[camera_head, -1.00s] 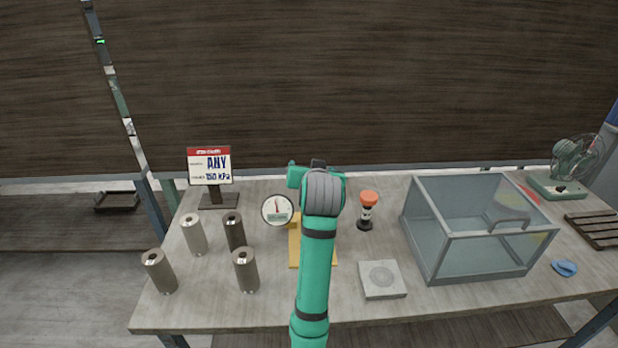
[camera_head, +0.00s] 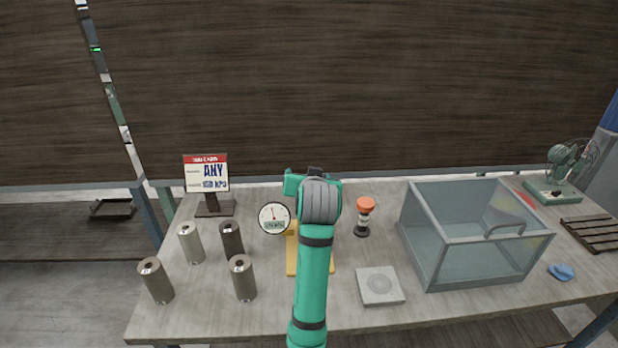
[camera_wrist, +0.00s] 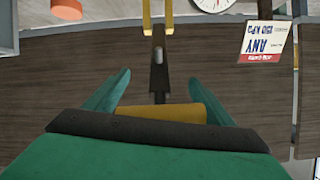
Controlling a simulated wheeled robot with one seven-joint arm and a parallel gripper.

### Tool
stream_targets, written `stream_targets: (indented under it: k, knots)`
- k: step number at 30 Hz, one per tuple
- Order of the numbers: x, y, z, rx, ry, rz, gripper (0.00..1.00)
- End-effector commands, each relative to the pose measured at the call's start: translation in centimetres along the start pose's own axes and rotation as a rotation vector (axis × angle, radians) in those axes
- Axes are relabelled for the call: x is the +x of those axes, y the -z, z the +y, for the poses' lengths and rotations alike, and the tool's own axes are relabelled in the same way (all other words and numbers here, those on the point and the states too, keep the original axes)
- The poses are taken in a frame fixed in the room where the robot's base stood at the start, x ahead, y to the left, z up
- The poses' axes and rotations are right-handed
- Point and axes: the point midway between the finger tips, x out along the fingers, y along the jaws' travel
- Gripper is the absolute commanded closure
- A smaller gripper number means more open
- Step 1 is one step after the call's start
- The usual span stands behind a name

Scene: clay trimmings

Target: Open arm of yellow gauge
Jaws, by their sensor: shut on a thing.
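The yellow gauge stands near the middle of the table, with a yellow base (camera_head: 291,262) partly hidden behind my arm. Its round white dial (camera_head: 274,218) shows left of my wrist. In the wrist view the dial (camera_wrist: 213,3) is cut off at the top edge. A dark upright bar (camera_wrist: 159,70) runs between my fingers towards a yellow bar (camera_wrist: 183,113), which looks like the gauge's arm. My gripper (camera_wrist: 157,76) is shut on this yellow arm. In the head view the fingers are hidden behind my wrist.
A sign (camera_head: 207,173) and several clay-coloured cylinders (camera_head: 241,278) stand on the left. Right of my arm are an orange-topped item (camera_head: 364,216), a pale square plate (camera_head: 379,285) and a glass box (camera_head: 472,235). A fan (camera_head: 566,165) stands far right.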

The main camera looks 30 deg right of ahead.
Motion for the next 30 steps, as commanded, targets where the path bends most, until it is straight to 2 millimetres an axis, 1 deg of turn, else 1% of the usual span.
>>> stream_targets:
  k: [1,5,6,7,8,16,20,23,30]
  knots:
    - [0.4,-0.7,0.0,-0.002,0.0,-0.015,0.64]
    - [0.4,-0.7,0.0,-0.002,0.0,-0.016,0.64]
    - [0.4,-0.7,0.0,-0.002,0.0,-0.015,0.14]
    - [0.3,-0.6,0.0,-0.002,0.0,-0.014,0.07]
    - [0.3,-0.6,0.0,-0.002,0.0,-0.013,0.06]
    - [0.1,-0.3,0.0,-0.001,0.0,-0.006,0.06]
    - [-0.6,-0.2,0.0,-0.001,0.0,-0.004,0.06]
    - [-2.0,-0.1,0.0,-0.001,0.0,-0.002,0.06]
    - [-6.6,-0.2,0.0,-0.001,0.001,-0.004,0.06]
